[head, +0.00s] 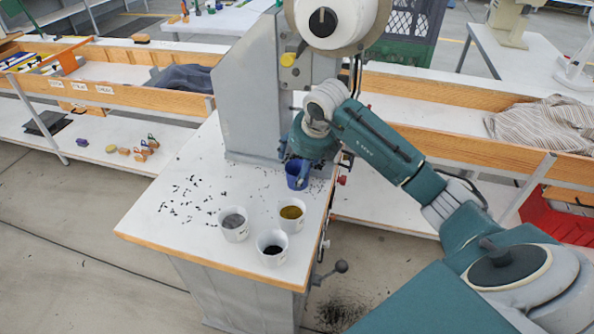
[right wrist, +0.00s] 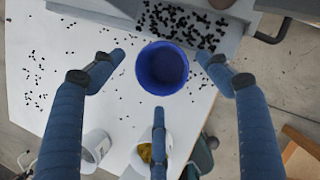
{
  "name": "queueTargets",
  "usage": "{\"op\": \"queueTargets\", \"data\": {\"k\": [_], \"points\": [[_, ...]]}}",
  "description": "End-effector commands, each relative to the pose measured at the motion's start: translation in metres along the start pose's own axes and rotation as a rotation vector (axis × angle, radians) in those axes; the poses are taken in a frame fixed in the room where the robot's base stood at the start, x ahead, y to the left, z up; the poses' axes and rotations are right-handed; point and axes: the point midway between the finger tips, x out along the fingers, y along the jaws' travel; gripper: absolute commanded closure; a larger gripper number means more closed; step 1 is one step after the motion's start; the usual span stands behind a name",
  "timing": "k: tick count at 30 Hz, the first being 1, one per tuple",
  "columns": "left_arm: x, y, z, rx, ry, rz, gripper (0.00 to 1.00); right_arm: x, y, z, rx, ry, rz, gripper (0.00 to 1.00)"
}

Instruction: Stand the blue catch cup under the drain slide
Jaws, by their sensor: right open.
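The blue catch cup (head: 296,181) stands upright on the white press table, close to the press's foot. In the right wrist view I look down into the cup (right wrist: 162,68), and its inside looks empty. My right gripper (head: 299,163) is just above the cup, open, with its blue fingers spread around the cup and apart from it in the right wrist view (right wrist: 162,58). A grey metal surface with black bits, seemingly the drain slide (right wrist: 188,24), lies right beside the cup's rim. I cannot tell whether its lip overhangs the cup. My left gripper is not in view.
White cups with grey (head: 234,228), black (head: 272,250) and yellow (head: 291,217) contents stand near the front of the table (head: 160,228). Black bits litter its left part. The grey press (head: 250,95) rises behind. A lever with a knob (head: 340,267) sticks out at the right side.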

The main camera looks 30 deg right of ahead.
Motion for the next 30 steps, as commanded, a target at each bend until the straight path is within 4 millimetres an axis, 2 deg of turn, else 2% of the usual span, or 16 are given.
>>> {"op": "queueTargets", "data": {"k": [6,12,18,30], "points": [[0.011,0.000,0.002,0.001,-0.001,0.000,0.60,-0.048,-0.001,0.002,0.000,-0.007,-0.001,0.24],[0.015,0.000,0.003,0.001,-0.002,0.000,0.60,-0.077,0.000,0.001,0.000,-0.003,0.000,0.24],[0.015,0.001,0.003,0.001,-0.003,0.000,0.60,-0.087,0.000,0.000,0.000,0.000,0.001,0.24],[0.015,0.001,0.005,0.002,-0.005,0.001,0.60,-0.087,0.000,0.000,0.001,0.000,0.000,0.24]]}}
